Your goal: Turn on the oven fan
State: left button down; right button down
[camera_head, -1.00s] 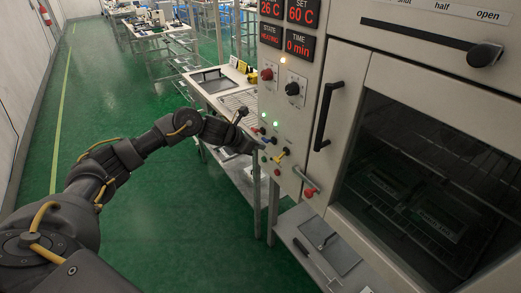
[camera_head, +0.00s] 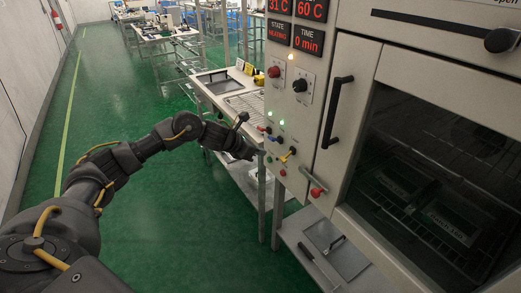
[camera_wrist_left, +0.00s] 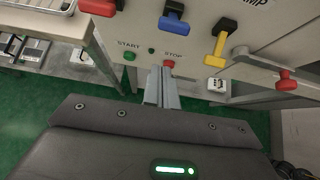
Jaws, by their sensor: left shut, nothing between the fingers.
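The oven's front panel (camera_head: 300,120) carries a red lever (camera_wrist_left: 100,6), a blue lever (camera_wrist_left: 173,18) and a yellow lever (camera_wrist_left: 218,45), shown in the left wrist view. The blue lever (camera_head: 270,138) and yellow lever (camera_head: 288,154) also show in the head view. No label naming the fan is readable. Two green lamps (camera_head: 282,122) are lit above the levers. My left gripper (camera_wrist_left: 161,75) is shut and empty, below the blue lever and near the red STOP button (camera_wrist_left: 169,65). I cannot tell whether it touches the panel. My right gripper is not in view.
A green START button (camera_wrist_left: 129,57) sits left of STOP. A red-tipped handle (camera_head: 318,191) sticks out at the panel's lower right. The closed oven door has a black handle (camera_head: 332,112). The displays show 31 C, HEATING and 0 min. A side table (camera_head: 215,84) stands behind.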

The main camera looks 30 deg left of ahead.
pick_arm(q)
jog(key=w+r+v, duration=0.1)
jog(key=v, duration=0.8)
jog(key=shift+s+d+r+b, duration=0.2)
jog(key=shift+r+b, duration=0.15)
jog(key=shift+r, duration=0.2)
